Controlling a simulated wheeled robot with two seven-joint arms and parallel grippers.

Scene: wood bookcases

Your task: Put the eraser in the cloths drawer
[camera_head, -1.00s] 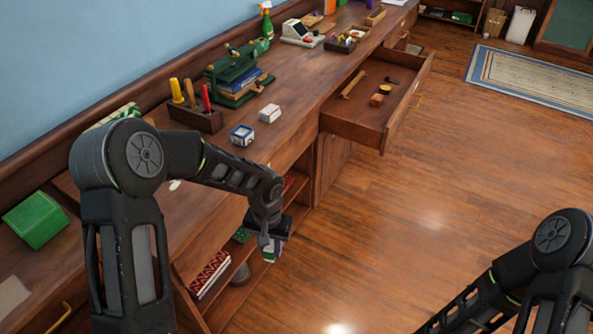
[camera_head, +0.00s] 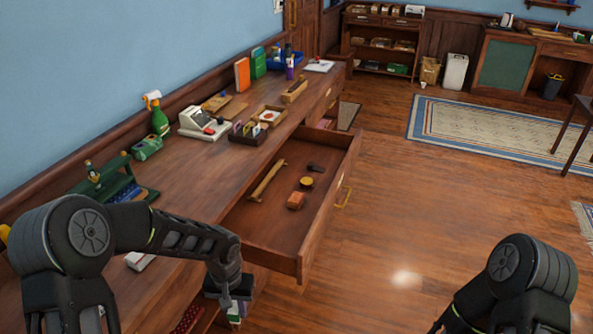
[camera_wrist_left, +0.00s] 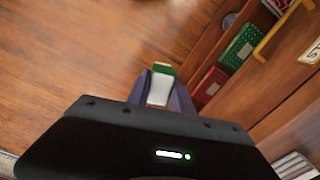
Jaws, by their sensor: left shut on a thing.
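My left gripper (camera_head: 236,300) points down beside the front of the long wooden counter.
The open drawer holds a wooden stick (camera_head: 268,180), an orange-brown block (camera_head: 296,200), a round yellow-topped item (camera_head: 306,182) and a dark object (camera_head: 316,167). The counter carries a cash register (camera_head: 203,124) and spray bottle (camera_head: 159,119).

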